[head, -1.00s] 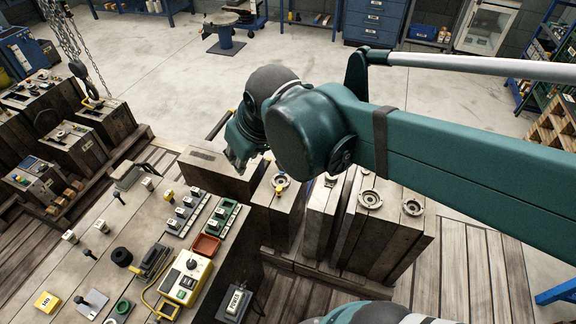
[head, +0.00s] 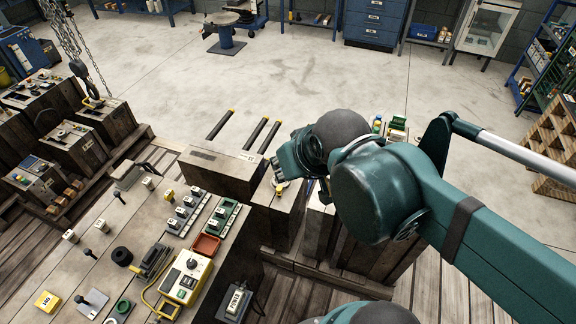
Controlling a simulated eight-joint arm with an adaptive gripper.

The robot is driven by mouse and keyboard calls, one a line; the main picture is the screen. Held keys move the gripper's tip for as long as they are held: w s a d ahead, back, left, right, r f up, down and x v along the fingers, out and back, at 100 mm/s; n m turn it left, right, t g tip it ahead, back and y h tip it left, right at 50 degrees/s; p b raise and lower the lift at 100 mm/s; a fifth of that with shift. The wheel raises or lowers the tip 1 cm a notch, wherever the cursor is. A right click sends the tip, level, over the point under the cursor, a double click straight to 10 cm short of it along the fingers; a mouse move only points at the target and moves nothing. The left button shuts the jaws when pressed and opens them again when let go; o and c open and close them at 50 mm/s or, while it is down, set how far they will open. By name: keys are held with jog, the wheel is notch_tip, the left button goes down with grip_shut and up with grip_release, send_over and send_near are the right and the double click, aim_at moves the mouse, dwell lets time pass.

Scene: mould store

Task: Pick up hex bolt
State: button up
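I cannot tell for sure which piece is the hex bolt. Several small bolt-like parts stand on the grey bench top at the left, among them a dark one (head: 103,226), another dark one (head: 89,254) and a pale-topped one (head: 70,237). My gripper (head: 279,172) is at the end of my green arm, over the wooden-looking blocks right of the bench, well apart from these parts. A small yellow-topped piece (head: 280,188) shows on the block just below it. The fingers are small and partly hidden, so their opening does not show.
The bench also carries a yellow control box (head: 186,276), a red tray (head: 206,246), a green tray (head: 222,215), a black roll (head: 122,256) and a yellow block (head: 47,301). Tall mould blocks (head: 275,215) stand to its right. Open floor lies behind.

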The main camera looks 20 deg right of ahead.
dwell(0.5)
jog(key=w+a+r+n+g+y, duration=0.1)
jog(key=w+a+n, duration=0.1)
jog(key=w+a, duration=0.4)
jog(key=w+a+r+n+g, duration=0.1)
jog(key=w+a+r+n, duration=0.15)
jog(key=w+a, duration=0.4)
jog(key=w+a+f+n+g, duration=0.15)
jog(key=w+a, duration=0.25)
jog(key=a, duration=0.4)
jog(key=w+a+f+n+g, duration=0.1)
jog(key=w+a+f+n, duration=0.25)
jog(key=a, duration=0.45)
jog(key=n+g+h, duration=0.1)
jog(key=n+g, duration=0.2)
jog(key=n, duration=0.4)
send_over(87, 249)
jog(key=f, duration=2.2)
jog(key=shift+w+d+p, duration=0.1)
jog(key=shift+d+p, duration=0.15)
jog(key=shift+p, duration=0.1)
jog(key=shift+a+f, duration=0.25)
jog(key=shift+f, duration=1.3)
